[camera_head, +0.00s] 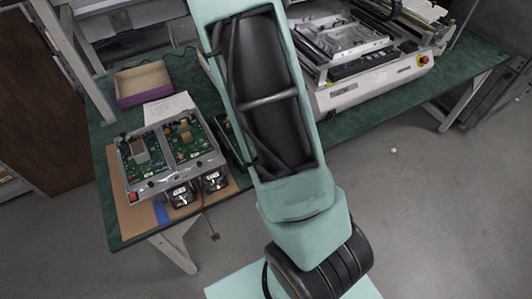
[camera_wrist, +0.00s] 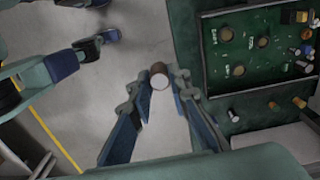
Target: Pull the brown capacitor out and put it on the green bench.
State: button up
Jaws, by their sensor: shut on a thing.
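My gripper (camera_wrist: 163,78) is shut on the brown capacitor (camera_wrist: 159,70), a short cylinder with a pale end, held between the fingertips. In the wrist view it appears against the grey floor, just left of the green bench's edge (camera_wrist: 186,32). The green circuit board (camera_wrist: 257,80) lies to the right, apart from the capacitor. In the head view the green bench (camera_head: 385,112) runs across the picture; my arm hides most of its middle. My gripper and the capacitor cannot be made out there.
A grey fixture with two green boards (camera_head: 187,138) stands on a brown mat (camera_head: 126,213) at the bench's left. Behind it are white paper (camera_head: 168,107) and a purple-edged box (camera_head: 143,84). A large white machine (camera_head: 352,92) stands at the right. Bare bench shows along the front right.

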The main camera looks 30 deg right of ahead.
jog(key=shift+r, duration=2)
jog(key=shift+w+a+f, duration=0.1)
